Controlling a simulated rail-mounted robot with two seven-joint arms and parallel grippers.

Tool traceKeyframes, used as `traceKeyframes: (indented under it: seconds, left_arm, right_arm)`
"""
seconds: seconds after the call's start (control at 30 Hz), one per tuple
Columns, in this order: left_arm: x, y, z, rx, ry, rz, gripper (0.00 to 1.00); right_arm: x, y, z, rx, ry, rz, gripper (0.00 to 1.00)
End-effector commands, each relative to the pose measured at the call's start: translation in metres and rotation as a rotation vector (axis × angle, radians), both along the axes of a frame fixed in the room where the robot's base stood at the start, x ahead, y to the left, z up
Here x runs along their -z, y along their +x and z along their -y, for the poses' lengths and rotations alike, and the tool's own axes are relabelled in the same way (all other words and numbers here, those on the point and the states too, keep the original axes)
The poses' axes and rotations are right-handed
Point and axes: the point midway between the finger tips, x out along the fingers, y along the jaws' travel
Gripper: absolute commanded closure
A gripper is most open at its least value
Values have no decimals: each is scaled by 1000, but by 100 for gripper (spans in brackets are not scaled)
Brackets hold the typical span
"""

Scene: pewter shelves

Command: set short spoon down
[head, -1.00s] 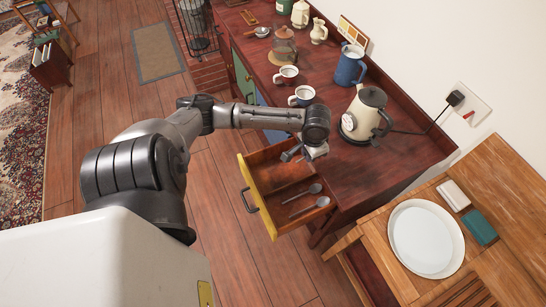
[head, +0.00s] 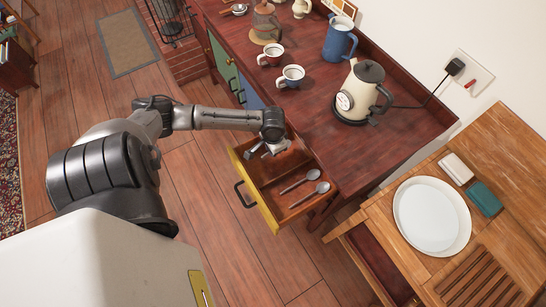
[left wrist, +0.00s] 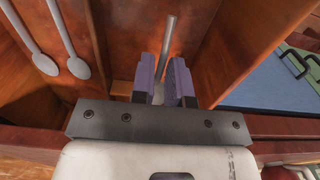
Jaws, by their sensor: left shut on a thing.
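My left gripper (head: 268,151) is over the back part of the open yellow-fronted drawer (head: 268,217). In the left wrist view its purple-padded fingers (left wrist: 165,82) are shut on a thin grey metal handle, which I take for the short spoon (left wrist: 169,42). The spoon's bowl is hidden, and I cannot tell whether it touches the drawer floor. Two other grey spoons lie side by side in the drawer, one (head: 299,182) and another (head: 310,195). They also show at the upper left of the left wrist view (left wrist: 75,50). My right gripper is not in view.
The dark red counter (head: 400,130) stands beside the drawer, with a cream kettle (head: 357,88), a blue jug (head: 339,39) and two mugs (head: 291,77). A wooden table (head: 385,228) with a white plate (head: 431,215) is at right. Wooden drawer walls surround the gripper closely.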

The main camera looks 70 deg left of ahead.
Motion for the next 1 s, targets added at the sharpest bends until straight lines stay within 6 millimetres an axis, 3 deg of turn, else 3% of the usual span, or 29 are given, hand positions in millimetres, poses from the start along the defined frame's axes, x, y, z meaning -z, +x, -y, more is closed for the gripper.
traceKeyframes:
  seconds: [0.1, 0.33, 0.6, 1.0]
  left_arm:
    - [15, 0, 0, -1, -2, 0, 100]
    - [28, 0, 0, 0, -1, 0, 100]
    - [62, 0, 0, 0, -1, 0, 100]
    - [66, 0, 0, 1, 0, 0, 100]
  right_arm:
    - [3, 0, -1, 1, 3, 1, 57]
    - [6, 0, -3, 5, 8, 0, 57]
    - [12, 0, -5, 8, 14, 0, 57]
    - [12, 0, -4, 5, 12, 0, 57]
